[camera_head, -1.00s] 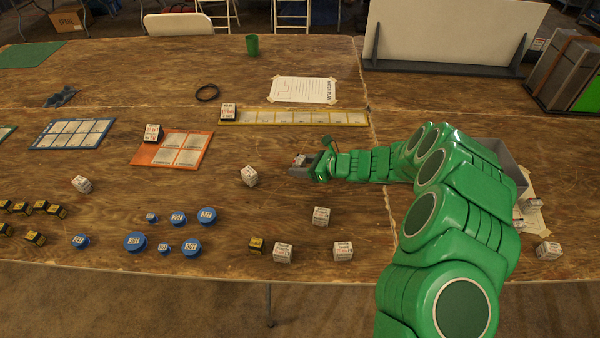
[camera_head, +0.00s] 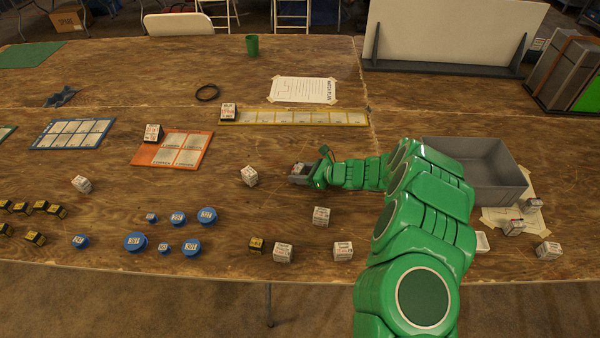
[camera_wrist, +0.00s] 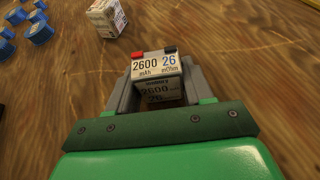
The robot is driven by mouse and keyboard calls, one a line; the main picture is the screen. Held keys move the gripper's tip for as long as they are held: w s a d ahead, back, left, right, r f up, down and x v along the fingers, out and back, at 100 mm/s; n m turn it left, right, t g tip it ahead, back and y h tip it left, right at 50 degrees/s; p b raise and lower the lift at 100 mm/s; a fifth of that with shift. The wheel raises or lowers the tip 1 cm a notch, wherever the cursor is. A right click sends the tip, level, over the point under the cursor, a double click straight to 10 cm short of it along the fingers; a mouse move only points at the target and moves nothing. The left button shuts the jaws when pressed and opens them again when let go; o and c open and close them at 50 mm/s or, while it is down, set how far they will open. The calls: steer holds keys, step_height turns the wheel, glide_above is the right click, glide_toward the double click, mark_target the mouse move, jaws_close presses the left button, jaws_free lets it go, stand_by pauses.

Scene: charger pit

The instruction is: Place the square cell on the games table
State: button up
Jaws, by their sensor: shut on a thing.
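My gripper (camera_head: 303,174) is shut on a square cell (camera_wrist: 157,68), a white block marked "2600 mAh 26 mOhm" with a red and a black patch at its top edge. In the wrist view the cell sits between the two grey fingers (camera_wrist: 155,84). In the head view the held cell is small and partly hidden by the fingers. The gripper is over the wooden games table (camera_head: 215,240), right of a loose white cell (camera_head: 249,176). I cannot tell whether the held cell touches the wood.
An orange tray (camera_head: 190,160) and a yellow strip (camera_head: 300,117) each bear a cell. White cells (camera_head: 321,216), blue round cells (camera_head: 207,216) and dark yellow-marked blocks (camera_head: 36,238) lie around. A grey bin (camera_head: 480,175) stands right of my arm. Bare wood lies between the gripper and the strip.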

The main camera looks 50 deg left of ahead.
steer(key=o, duration=1.1)
steer(key=shift+f, duration=0.1)
steer(key=shift+o, duration=0.2)
steer(key=shift+w+d+r, duration=0.2)
steer(key=shift+d+r, duration=0.05)
steer(key=v, duration=1.1)
steer(key=shift+d, duration=0.15)
steer(key=shift+r, duration=0.15)
